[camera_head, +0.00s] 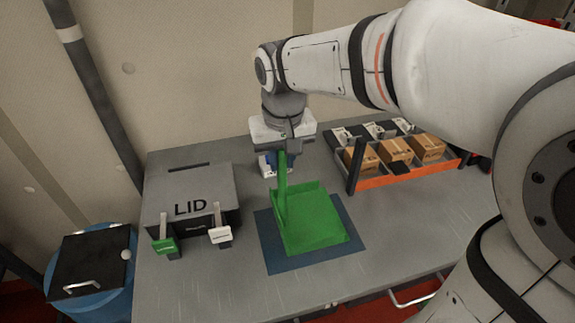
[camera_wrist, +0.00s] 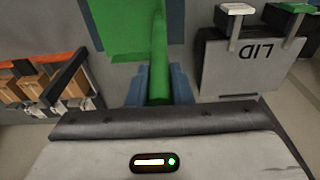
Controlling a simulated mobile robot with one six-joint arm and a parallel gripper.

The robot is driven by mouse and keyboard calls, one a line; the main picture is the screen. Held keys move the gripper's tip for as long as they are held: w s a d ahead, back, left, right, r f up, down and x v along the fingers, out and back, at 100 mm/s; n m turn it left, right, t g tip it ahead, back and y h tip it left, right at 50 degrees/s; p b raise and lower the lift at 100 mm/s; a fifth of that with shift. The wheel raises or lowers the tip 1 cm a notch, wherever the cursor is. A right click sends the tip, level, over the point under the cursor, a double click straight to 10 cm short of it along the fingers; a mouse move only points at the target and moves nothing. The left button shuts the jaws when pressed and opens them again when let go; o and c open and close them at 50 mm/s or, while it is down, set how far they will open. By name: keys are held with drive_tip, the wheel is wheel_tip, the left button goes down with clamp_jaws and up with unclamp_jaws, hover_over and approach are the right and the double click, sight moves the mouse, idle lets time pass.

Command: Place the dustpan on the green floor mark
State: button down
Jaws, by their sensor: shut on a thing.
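The green dustpan (camera_head: 312,224) is over the blue mat (camera_head: 284,262) on the grey table. Its handle stands up toward my gripper (camera_head: 281,152). In the wrist view, the two blue fingers of my gripper (camera_wrist: 159,88) are shut on the dustpan's handle (camera_wrist: 158,62), and the pan (camera_wrist: 122,30) shows beyond them. I cannot tell whether the pan rests on the mat or hangs just above it. No green floor mark shows in either view.
A grey box marked LID (camera_head: 188,188) with a green and a white latch stands left on the table (camera_head: 190,285). An orange-edged rack (camera_head: 415,174) with cardboard boxes is at the right. A blue barrel (camera_head: 98,290) stands left of the table.

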sight(282, 176)
drive_tip(key=shift+f, duration=2.4)
drive_tip(key=shift+s, duration=0.1)
drive_tip(key=shift+f, duration=0.15)
drive_tip(key=c, duration=1.3)
unclamp_jaws()
